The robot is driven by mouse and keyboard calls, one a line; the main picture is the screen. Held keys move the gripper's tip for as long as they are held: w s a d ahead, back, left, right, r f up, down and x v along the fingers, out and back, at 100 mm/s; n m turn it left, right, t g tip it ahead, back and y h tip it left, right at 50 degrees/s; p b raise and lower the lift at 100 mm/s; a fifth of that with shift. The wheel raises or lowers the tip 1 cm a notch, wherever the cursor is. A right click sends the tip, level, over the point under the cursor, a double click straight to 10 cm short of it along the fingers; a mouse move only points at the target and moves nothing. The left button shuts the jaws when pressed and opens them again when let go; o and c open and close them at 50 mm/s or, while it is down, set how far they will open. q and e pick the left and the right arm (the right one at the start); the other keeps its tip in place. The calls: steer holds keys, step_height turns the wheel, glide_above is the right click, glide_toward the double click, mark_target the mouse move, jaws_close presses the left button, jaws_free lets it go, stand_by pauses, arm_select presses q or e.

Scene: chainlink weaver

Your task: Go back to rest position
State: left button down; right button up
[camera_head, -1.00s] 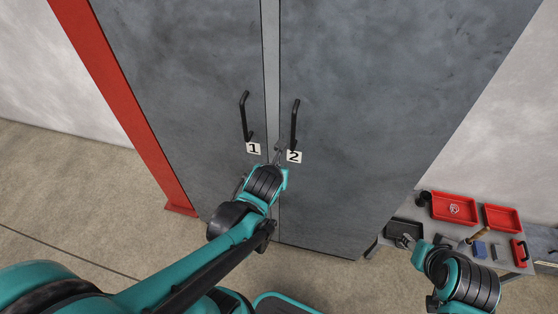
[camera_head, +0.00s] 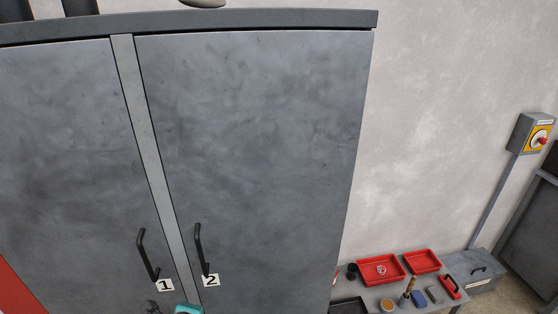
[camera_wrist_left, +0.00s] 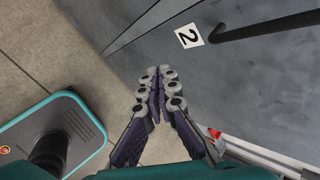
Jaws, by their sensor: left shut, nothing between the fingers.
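My left gripper (camera_wrist_left: 160,82) shows in the left wrist view with its fingers together and nothing between them. It is in front of the grey cabinet, apart from the black handle (camera_wrist_left: 270,27) beside label 2 (camera_wrist_left: 190,36). My right gripper is in neither current view.
A low bench at the lower right holds red trays (camera_head: 381,270), a brush (camera_head: 407,292), a blue block (camera_head: 420,297) and a red-handled item (camera_head: 450,286). A grey toolbox (camera_head: 482,272) stands beside it.

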arm_select(q)
steer(key=s+d+n, duration=0.1)
steer(key=n, duration=0.5)
steer(key=s+d+n+h+b, duration=0.1)
steer(key=s+n, duration=0.1)
steer(key=n, duration=0.5)
steer(key=s+d+n+b, duration=0.1)
steer(key=s+n, duration=0.1)
steer(key=n, duration=0.5)
steer(key=shift+r+g+h, duration=0.3)
steer(key=shift+g, duration=0.1)
